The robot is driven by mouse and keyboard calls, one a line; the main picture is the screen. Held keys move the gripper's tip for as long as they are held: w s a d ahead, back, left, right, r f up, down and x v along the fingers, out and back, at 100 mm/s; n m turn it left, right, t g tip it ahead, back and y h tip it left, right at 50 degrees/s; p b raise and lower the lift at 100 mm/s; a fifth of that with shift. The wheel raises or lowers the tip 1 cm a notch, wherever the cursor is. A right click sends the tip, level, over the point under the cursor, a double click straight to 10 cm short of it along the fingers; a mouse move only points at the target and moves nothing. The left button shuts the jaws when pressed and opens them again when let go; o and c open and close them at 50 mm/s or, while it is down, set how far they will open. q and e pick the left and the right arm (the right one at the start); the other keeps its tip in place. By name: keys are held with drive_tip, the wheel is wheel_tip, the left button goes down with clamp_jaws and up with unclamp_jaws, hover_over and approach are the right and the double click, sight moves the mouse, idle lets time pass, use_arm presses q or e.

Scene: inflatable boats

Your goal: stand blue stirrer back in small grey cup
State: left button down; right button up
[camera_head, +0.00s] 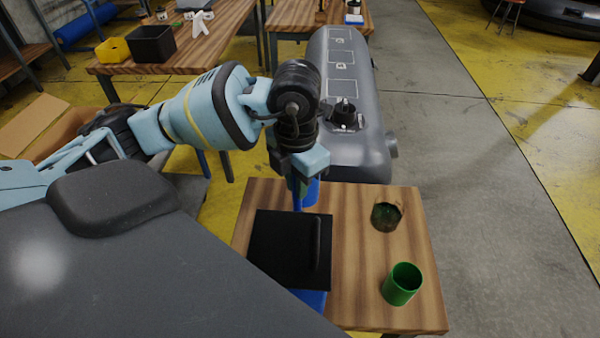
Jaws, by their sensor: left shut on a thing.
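My left gripper (298,186) points down over the small wooden table and is shut on a thin blue stirrer (297,202), held roughly upright. The stirrer's lower end is close to the black flat panel (270,240); I cannot tell whether it touches. A small dark cup (386,217), greyish-green, stands to the right of the gripper, apart from it; it is the likeliest grey cup, but its colour is unclear. My right gripper is out of view.
A green cup (402,285) stands near the table's front right. A dark bar (317,243) lies on the black panel. A blue object (313,193) is partly hidden behind the gripper. A grey boat tube (360,150) lies behind the wooden table (352,270).

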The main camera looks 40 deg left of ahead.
use_arm(q)
wheel_tip(320, 180, down, 3)
drive_tip(key=shift+r+b, duration=0.2)
drive_tip(key=shift+b, duration=0.25)
drive_tip(key=shift+f+b, duration=0.45)
drive_tip(key=shift+f, duration=0.5)
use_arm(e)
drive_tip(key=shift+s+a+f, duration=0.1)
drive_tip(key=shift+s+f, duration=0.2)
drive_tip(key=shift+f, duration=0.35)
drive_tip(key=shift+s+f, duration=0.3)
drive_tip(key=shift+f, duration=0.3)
use_arm(q)
drive_tip(key=c, duration=1.3)
unclamp_jaws()
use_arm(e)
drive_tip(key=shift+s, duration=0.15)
use_arm(q)
wheel_tip(320, 180, up, 8)
drive_tip(key=shift+f+p, duration=0.1)
drive_tip(key=shift+p, duration=0.2)
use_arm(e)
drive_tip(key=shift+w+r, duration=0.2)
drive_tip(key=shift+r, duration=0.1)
